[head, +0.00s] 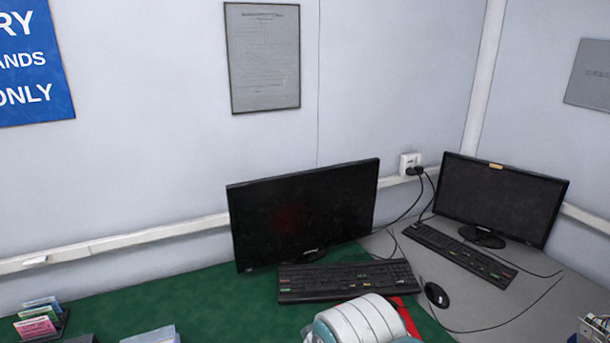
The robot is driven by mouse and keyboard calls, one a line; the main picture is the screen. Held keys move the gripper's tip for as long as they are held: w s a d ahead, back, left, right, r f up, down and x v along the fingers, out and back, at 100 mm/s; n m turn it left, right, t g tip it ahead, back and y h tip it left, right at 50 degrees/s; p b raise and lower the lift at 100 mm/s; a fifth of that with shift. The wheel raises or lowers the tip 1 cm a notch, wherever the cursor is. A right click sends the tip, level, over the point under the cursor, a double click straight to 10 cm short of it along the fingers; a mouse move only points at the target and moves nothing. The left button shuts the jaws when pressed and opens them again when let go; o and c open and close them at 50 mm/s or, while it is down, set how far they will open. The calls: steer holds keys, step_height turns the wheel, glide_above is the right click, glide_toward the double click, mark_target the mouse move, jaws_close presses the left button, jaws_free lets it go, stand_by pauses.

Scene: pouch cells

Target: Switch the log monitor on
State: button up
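Two black monitors stand on the worktops in the corner, and both screens are dark. The left monitor (305,215) is on the green surface and has a faint reddish patch on its screen. The right monitor (502,200) is on the grey surface and has a small orange label (496,166) on its top edge. The label is too small to read, so I cannot tell which one is the log monitor. No power button can be made out on either. My gripper is not in view.
Keyboards (348,279) and (459,251) lie before the monitors, with a mouse (436,295) on the grey surface. Cables run to a wall socket (410,162). A card holder (40,322) stands at lower left. The green worktop (190,290) is mostly clear left of the monitor.

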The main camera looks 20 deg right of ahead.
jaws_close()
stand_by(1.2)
